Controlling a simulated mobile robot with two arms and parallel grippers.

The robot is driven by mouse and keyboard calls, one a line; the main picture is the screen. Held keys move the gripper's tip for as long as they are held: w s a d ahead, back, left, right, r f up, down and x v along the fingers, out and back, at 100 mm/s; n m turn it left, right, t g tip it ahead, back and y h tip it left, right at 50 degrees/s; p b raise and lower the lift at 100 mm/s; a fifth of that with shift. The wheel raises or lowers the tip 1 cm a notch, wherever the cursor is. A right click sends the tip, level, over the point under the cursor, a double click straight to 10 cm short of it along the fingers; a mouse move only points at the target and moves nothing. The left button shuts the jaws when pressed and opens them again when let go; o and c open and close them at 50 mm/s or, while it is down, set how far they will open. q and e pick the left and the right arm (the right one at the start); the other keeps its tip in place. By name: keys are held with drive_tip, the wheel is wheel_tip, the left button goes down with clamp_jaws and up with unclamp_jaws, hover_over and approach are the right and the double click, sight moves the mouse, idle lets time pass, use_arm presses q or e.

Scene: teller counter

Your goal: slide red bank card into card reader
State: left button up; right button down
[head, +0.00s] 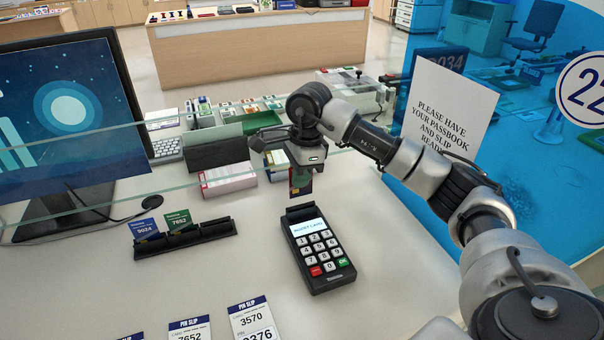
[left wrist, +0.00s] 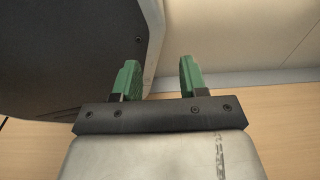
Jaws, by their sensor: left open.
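The card reader (head: 326,272) lies on the counter at the middle of the head view, its screen lit with a short text and its slot at the far end. My right gripper (head: 301,168) points down just beyond and above that slot. It is shut on the red bank card (head: 300,184), which hangs upright and looks mostly dark with some red. The card's lower edge appears slightly above the reader's far end; exact contact is hard to tell. My left gripper (left wrist: 160,76) shows only in the left wrist view, with green fingers apart and nothing between them.
A black card rack (head: 182,240) holds a blue card (head: 144,230) and a green card (head: 177,221) left of the reader. PIN slips (head: 252,320) lie in front. A sign (head: 445,118) stands right. Counter right of the reader is clear.

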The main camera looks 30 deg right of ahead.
sight(301, 195)
drive_tip(key=shift+d+f+b, duration=0.1)
drive_tip(key=shift+f+b, duration=0.8)
drive_tip(key=shift+f, duration=0.85)
use_arm(q)
drive_tip(key=shift+w+d+f+b, duration=0.25)
drive_tip(key=shift+w+d+f, duration=0.15)
drive_tip(key=shift+w, duration=0.25)
drive_tip(key=shift+w+d+f+b, duration=0.25)
drive_tip(key=shift+w+f, duration=0.15)
drive_tip(key=shift+w, duration=0.2)
use_arm(e)
drive_tip(key=shift+f, duration=0.3)
use_arm(q)
drive_tip(key=shift+w, duration=0.1)
use_arm(e)
drive_tip(key=shift+f, duration=0.1)
drive_tip(key=shift+f, duration=0.25)
drive_tip(key=shift+f+b, duration=0.25)
drive_tip(key=shift+b, duration=0.1)
use_arm(q)
drive_tip(key=w, duration=0.2)
drive_tip(key=w+r, duration=0.1)
drive_tip(key=shift+w+d+r, duration=0.1)
drive_tip(key=shift+w+d, duration=0.15)
drive_tip(key=shift+d, duration=0.1)
use_arm(e)
drive_tip(key=shift+f, duration=0.1)
